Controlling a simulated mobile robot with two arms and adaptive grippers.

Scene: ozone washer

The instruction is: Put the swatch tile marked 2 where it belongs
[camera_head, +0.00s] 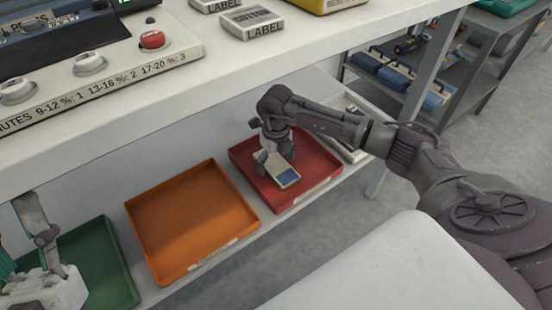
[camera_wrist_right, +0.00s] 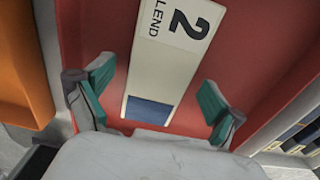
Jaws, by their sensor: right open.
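The swatch tile marked 2 (camera_wrist_right: 165,70) is pale with a dark blue patch at one end; its "2" reads clearly in the right wrist view. It also shows in the head view (camera_head: 288,177), inside the red tray (camera_head: 325,190). My right gripper (camera_head: 275,152) is open over this tray. In the right wrist view its teal fingertips (camera_wrist_right: 157,80) stand on either side of the tile, with gaps showing red. I cannot tell whether the tile lies fully flat. My left gripper (camera_head: 42,285) is partly visible at the lower left by the green tray; its fingers are unclear.
An orange tray (camera_head: 190,215) stands empty between the red tray and the green tray (camera_head: 105,265) on the lower shelf. The white worktop (camera_head: 130,130) overhangs them. Its control panel (camera_head: 95,85) reads "9-12 %: 1 13-16 %: 2 17-20 %: 3".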

